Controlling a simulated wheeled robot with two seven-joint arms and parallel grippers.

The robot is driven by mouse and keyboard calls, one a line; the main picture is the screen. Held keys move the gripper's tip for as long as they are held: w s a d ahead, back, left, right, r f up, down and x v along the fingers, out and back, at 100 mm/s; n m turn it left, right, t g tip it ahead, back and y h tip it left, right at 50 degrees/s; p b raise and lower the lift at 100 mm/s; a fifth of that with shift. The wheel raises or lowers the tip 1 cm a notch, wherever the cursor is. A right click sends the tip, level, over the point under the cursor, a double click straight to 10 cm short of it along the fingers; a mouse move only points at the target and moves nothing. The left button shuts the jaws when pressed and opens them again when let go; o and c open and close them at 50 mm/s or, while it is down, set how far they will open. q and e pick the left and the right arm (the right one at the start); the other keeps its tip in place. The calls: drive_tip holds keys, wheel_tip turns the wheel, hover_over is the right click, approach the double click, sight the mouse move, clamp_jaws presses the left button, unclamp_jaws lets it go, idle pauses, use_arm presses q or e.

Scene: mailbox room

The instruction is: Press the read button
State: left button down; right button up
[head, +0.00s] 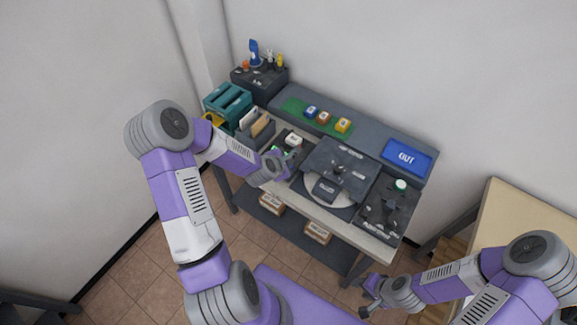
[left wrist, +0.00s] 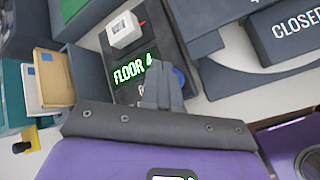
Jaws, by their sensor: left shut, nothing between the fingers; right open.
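A dark reader panel (left wrist: 125,92) shows the green lit text "FLOOR 4" in the left wrist view. My right gripper (head: 366,291) is open and empty, low at the front right.
A round dark station (head: 340,172) labelled CLOSED stands right of the reader. Coloured blocks (head: 324,118) sit on a green strip behind. A blue OUT tray (head: 407,157) is at the back right. Envelopes (left wrist: 50,78) stand left of the reader. A wooden table (head: 530,215) is at right.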

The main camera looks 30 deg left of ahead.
use_arm(q)
drive_tip(key=shift+r+p, duration=1.4)
drive_tip(key=shift+r, duration=0.9)
drive_tip(key=shift+f, duration=0.1)
